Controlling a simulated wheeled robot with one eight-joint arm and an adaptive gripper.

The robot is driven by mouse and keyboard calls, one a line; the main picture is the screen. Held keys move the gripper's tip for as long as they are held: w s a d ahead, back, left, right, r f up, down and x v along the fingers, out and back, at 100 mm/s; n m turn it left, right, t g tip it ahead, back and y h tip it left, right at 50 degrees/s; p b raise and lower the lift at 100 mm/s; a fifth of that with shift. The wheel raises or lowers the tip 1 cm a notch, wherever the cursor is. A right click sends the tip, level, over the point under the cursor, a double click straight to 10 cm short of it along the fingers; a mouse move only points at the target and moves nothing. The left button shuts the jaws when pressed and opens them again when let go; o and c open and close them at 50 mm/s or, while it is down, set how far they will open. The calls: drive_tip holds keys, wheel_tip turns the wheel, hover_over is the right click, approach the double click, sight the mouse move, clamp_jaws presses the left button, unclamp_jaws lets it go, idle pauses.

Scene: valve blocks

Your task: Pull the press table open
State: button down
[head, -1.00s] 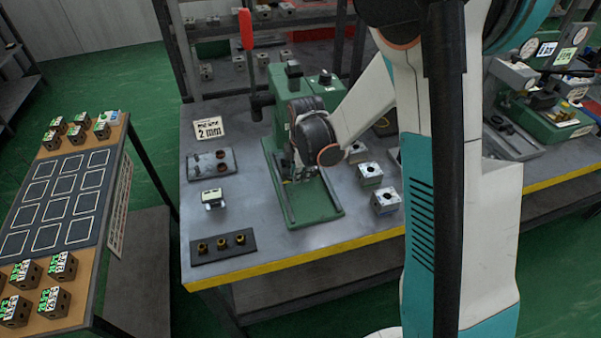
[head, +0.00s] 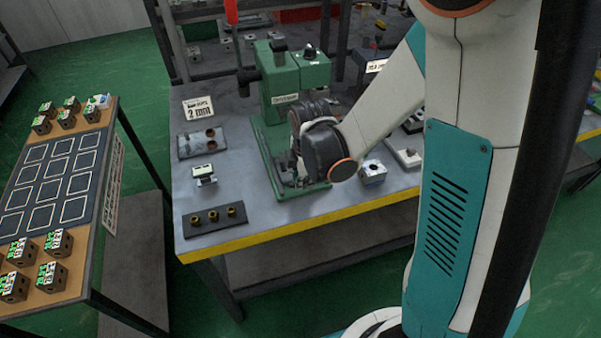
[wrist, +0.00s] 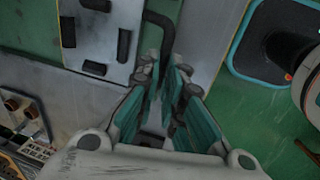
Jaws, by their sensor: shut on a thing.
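The green press (head: 285,85) stands on the grey bench, with its green base reaching toward the bench's yellow front edge. My gripper (head: 299,174) is low over the front part of that base, and my wrist partly hides it. In the wrist view, the press table (wrist: 98,35) is a pale grey plate with black slots. A black bent handle (wrist: 162,20) runs from beside it down between my fingers. My gripper (wrist: 166,75) is shut on this handle there. How far out the table stands is hard to tell in the head view.
Right of the press is a metal block (head: 372,172). On its left are a small gauge (head: 204,174) and a black strip with brass pieces (head: 214,219). A separate block table (head: 60,185) stands at left. Green floor is clear between the furniture.

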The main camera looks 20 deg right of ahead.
drive_tip(key=c, duration=1.7)
unclamp_jaws()
drive_tip(key=shift+w+f, duration=0.15)
drive_tip(key=r, duration=0.4)
drive_tip(key=s+r, duration=0.1)
drive_tip(key=r, duration=0.3)
drive_tip(key=s+r, duration=0.1)
drive_tip(key=r, duration=0.3)
drive_tip(key=shift+s, duration=0.25)
drive_tip(key=s+r+m+t, duration=0.1)
drive_tip(key=s+r+m, duration=0.2)
drive_tip(key=m, duration=0.3)
drive_tip(key=s+d+r+m+t, duration=0.1)
drive_tip(key=s+r+m+t, duration=0.1)
drive_tip(key=s+m, duration=0.3)
drive_tip(key=s+r+m+t, duration=0.2)
drive_tip(key=s+r+m, duration=0.1)
drive_tip(key=m, duration=0.3)
drive_tip(key=shift+s+d+r+m, duration=0.3)
drive_tip(key=shift+s+r+m, duration=0.1)
drive_tip(key=shift+s, duration=0.2)
